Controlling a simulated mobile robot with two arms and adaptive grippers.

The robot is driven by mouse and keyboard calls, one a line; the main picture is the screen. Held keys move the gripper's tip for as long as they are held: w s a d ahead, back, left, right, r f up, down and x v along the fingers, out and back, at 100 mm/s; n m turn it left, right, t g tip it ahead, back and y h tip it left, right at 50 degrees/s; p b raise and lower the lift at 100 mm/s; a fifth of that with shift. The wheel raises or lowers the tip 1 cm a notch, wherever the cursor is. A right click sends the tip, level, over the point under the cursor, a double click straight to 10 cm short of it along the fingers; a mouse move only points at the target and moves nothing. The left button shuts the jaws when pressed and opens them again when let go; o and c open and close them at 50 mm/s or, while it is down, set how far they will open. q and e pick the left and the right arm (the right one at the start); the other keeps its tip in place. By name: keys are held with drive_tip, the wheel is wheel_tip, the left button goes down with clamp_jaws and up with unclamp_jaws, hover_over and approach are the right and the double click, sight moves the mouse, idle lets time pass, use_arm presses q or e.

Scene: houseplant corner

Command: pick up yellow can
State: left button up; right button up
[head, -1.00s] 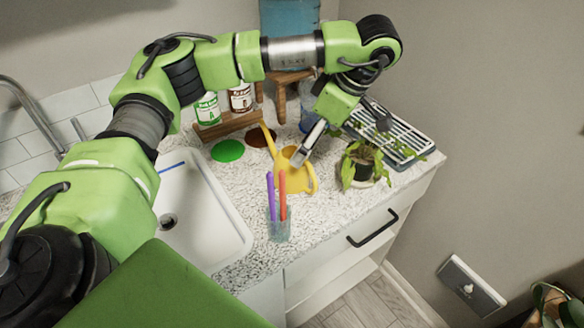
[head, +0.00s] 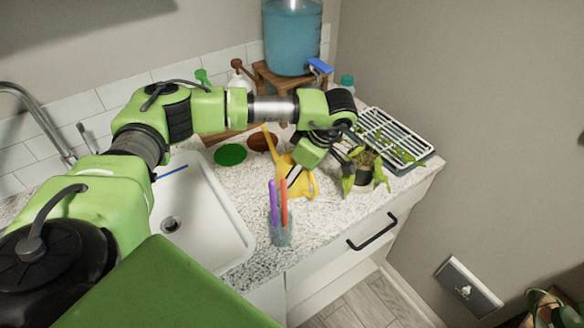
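The yellow can (head: 304,188) is a watering can with a long spout pointing up and left. It stands on the speckled counter between the cup of pens and the potted plant. My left gripper (head: 292,181) reaches down onto the top of the can from above. My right gripper is not in view.
A glass with purple and red pens (head: 281,228) stands in front of the can. A potted plant (head: 364,172) is close on its right. Green (head: 230,154) and brown discs lie behind it. The sink (head: 205,225) is left; a drying rack (head: 395,137) is back right.

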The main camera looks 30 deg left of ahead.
use_arm(q)
drive_tip(key=shift+a+f, duration=0.2)
drive_tip(key=shift+f, duration=0.15)
drive_tip(key=shift+d, duration=0.1)
drive_tip(key=c, duration=1.3)
